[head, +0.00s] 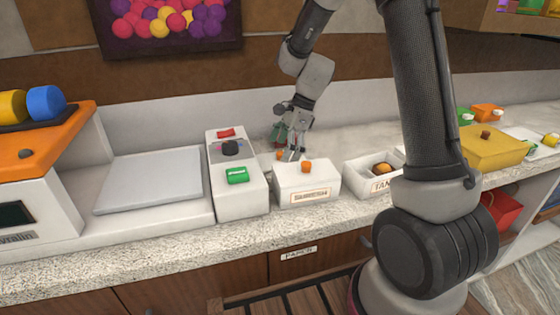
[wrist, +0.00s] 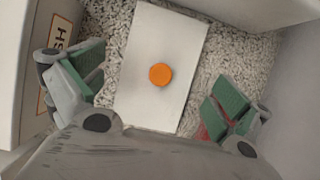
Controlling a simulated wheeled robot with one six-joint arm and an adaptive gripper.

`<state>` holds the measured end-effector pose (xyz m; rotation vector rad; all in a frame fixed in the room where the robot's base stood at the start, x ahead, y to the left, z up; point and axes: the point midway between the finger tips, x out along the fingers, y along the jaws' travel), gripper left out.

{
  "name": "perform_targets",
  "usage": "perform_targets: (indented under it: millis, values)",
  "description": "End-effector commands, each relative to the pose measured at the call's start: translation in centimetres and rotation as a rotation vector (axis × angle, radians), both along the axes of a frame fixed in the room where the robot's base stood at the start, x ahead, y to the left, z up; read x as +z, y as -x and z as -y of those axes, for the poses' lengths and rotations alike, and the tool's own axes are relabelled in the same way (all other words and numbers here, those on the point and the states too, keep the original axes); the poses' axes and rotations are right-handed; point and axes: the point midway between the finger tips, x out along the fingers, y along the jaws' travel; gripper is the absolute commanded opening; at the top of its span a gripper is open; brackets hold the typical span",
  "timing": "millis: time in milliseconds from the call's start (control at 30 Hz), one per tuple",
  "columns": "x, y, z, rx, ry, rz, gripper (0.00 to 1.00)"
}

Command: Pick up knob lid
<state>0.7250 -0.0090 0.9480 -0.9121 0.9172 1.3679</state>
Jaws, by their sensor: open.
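The knob lid, a white rectangular plate with a round orange knob (wrist: 160,75), shows in the middle of the wrist view. It appears to lie flat on speckled counter stone. My gripper (wrist: 160,92) is open, with a green-padded finger on each side of the lid and the knob between them. I see no contact with the knob. In the head view my gripper (head: 290,148) points down behind a white labelled box (head: 290,195). A small orange spot beside the fingers is probably the knob; the rest of the lid is hidden there.
The labelled box has its own orange knob on top. A white control box (head: 240,203) with red and green buttons stands left of it, and an open white bin (head: 352,172) stands right. In the wrist view pale walls stand close at left, right and top.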

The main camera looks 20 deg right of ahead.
Motion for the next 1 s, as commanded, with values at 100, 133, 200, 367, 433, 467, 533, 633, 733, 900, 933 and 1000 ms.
perform_targets:
  millis: [100,133,200,367,433,467,533,633,733,900,933,1000]
  values:
    - [-1.3,0.0,-0.6,0.000,0.000,-0.001,1.00]
    - [-1.5,0.0,-0.6,0.000,0.000,-0.001,1.00]
    - [-1.7,0.0,-0.7,0.001,0.001,0.000,1.00]
    - [-1.7,0.0,-0.7,0.001,0.000,0.001,1.00]
    - [-1.7,0.0,-0.7,0.001,0.000,0.001,0.91]
    - [-1.7,0.0,-0.7,0.001,0.000,0.001,0.85]
    - [-1.7,0.0,-0.7,0.001,0.000,0.001,0.73]
    - [-1.6,0.0,-0.7,0.001,0.000,0.001,0.56]
    - [-1.6,0.0,-0.7,0.001,0.000,0.001,0.56]
    - [-1.6,-0.1,-0.7,0.001,0.000,0.002,0.56]
    - [-1.4,-0.1,-0.7,0.001,0.000,0.003,0.56]
    - [-0.8,-0.1,-0.7,0.001,0.000,0.005,0.56]
